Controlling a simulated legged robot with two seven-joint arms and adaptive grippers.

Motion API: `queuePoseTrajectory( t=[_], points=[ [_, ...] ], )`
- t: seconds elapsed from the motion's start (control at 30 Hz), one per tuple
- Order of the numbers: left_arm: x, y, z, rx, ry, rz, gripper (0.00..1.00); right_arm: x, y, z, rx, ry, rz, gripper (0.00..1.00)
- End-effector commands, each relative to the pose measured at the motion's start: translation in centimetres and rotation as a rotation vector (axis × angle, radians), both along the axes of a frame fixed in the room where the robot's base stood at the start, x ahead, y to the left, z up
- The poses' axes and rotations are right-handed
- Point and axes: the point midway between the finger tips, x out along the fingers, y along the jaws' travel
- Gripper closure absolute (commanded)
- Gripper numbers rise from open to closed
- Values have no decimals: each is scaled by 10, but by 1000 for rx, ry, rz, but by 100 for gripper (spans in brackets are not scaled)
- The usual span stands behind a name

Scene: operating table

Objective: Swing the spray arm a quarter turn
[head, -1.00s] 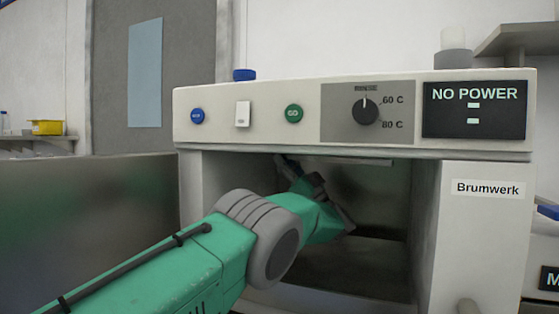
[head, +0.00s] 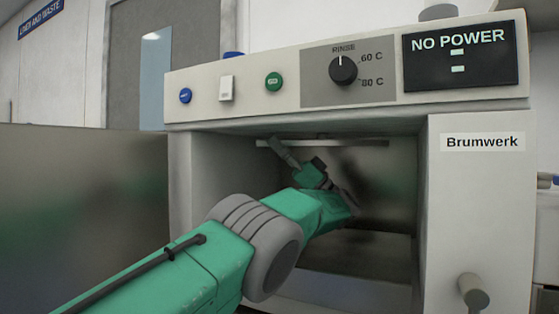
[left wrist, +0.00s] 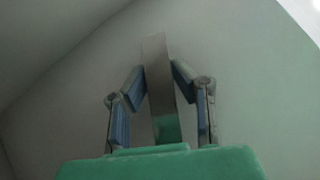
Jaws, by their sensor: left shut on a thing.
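The spray arm (head: 350,143) is a thin pale bar high in the open chamber of the washer, just under its ceiling. In the left wrist view it is a flat metal bar (left wrist: 157,75) running up between the fingers. My left gripper (head: 299,156) reaches into the chamber from the lower left, up at the bar's left part. In the left wrist view its two blue-padded fingers (left wrist: 158,82) close on the bar from both sides. My left forearm hides part of the chamber's floor and left wall. My right gripper is not in view.
The washer's front panel (head: 290,93) carries buttons, a rinse dial (head: 343,70) and a display (head: 459,54) reading NO POWER. The open door (head: 85,200) stands at the left. The chamber walls leave little room around my left arm. A pale knob (head: 472,290) sticks out at the lower right.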

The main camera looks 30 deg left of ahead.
Motion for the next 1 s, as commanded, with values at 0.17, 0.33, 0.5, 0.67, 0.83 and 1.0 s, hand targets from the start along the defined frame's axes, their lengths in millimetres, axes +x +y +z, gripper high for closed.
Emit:
queuePoseTrajectory(
  t=[0.17, 0.33, 0.5, 0.67, 0.83, 1.0],
  points=[
    [-3, 2, -3, -6, 1, 33, 100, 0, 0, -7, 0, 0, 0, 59],
    [-3, 3, -2, -8, 3, 39, 100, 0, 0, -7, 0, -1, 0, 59],
    [-3, 4, -2, -9, 3, 40, 100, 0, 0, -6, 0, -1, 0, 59],
    [-3, 4, -2, -8, 2, 39, 59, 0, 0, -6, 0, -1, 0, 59],
    [-3, 1, -1, -5, 2, 37, 59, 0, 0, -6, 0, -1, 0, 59],
    [-3, -1, -1, -2, 2, 35, 59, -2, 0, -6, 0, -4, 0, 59]
  ],
)
